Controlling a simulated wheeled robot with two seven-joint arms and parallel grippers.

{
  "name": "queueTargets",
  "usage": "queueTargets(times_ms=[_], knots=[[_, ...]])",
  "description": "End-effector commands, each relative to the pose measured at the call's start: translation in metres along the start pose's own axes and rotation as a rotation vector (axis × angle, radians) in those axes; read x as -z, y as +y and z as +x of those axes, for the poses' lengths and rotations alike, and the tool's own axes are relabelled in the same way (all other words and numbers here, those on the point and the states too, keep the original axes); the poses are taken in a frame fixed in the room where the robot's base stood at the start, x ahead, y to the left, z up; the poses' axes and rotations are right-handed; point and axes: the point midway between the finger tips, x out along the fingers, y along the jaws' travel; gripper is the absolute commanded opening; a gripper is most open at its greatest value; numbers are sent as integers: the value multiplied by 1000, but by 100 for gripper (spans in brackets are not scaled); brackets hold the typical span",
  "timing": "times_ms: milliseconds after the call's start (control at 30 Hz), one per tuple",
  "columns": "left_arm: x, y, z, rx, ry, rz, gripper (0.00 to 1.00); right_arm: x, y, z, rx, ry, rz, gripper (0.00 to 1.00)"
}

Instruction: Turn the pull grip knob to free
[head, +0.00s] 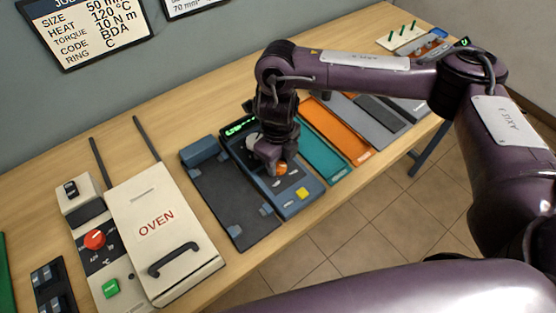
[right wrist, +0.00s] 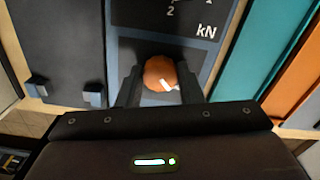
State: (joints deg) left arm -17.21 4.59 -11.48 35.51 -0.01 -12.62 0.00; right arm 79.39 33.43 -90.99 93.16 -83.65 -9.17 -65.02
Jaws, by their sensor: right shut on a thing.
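The pull grip knob (right wrist: 158,71) is a round orange knob with a white pointer mark, set on a dark blue-grey unit (head: 295,202). In the right wrist view the pointer mark lies toward the lower right of the knob. My right gripper (right wrist: 159,88) is shut on the knob, one finger on each side. In the head view the gripper (head: 274,166) comes down over the unit and leaves only part of the orange knob (head: 281,168) showing. The knob's position labels cannot be read. My left gripper is not in view.
The unit has a lit green display (head: 239,127) and a yellow button (head: 302,193). A dark flat panel (head: 232,200) lies left of it, then a white oven (head: 150,225). A teal tray (head: 323,160) and an orange tray (head: 335,130) lie to the right.

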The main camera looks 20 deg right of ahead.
Motion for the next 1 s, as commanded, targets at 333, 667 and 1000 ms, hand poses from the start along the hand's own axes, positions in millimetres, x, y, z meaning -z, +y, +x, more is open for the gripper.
queueTargets(times_ms=[333,667,1000], knots=[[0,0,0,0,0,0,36,-2,-1,-2,3,-6,-28,11],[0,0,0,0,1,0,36,-2,-1,-2,2,-6,-27,46],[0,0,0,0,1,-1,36,-1,0,-1,1,-2,-27,55]])
